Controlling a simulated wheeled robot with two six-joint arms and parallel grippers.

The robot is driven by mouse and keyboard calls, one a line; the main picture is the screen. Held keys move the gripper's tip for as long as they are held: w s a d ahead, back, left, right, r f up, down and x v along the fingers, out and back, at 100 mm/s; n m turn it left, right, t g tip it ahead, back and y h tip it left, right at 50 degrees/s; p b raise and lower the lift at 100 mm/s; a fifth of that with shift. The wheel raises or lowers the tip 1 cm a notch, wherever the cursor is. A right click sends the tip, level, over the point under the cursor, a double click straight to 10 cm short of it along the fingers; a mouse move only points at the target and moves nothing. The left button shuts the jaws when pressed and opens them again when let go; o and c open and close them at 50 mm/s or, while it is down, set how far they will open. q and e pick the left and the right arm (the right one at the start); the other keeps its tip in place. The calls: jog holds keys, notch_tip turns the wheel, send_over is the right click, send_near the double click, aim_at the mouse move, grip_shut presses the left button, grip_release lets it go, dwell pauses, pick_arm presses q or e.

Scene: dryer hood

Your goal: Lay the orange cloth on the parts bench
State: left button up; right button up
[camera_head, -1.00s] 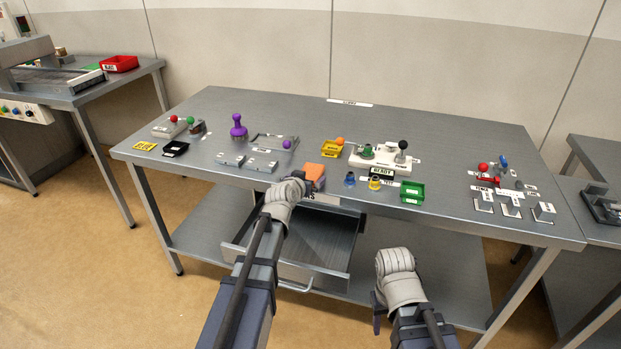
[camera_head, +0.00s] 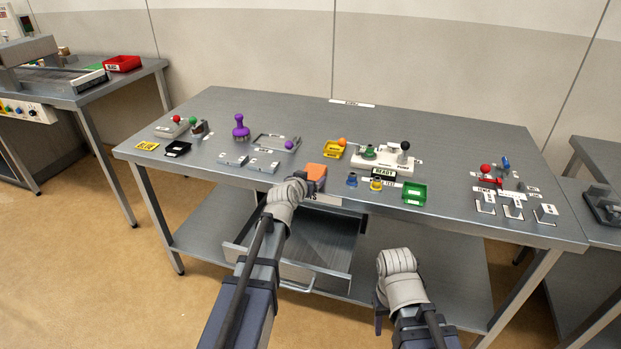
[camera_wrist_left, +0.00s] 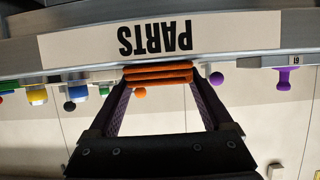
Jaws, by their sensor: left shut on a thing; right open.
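The orange cloth (camera_head: 317,172) is a small folded stack, held at the front edge of the parts bench (camera_head: 300,116). My left gripper (camera_head: 312,181) is shut on it. In the left wrist view the cloth (camera_wrist_left: 158,75) shows as several orange layers between the two dark fingers, close to the bench's front edge and its PARTS label (camera_wrist_left: 160,36). Whether the cloth touches the bench top is unclear. My right gripper (camera_head: 380,312) hangs low in front of the bench, partly hidden by its wrist, and is open and empty.
An open drawer (camera_head: 315,250) sticks out below the bench front. The back middle of the top is clear.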

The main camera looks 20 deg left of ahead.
notch_tip(320, 180, up, 17)
jog(key=p, duration=1.7)
jog(key=shift+w+r, duration=0.1)
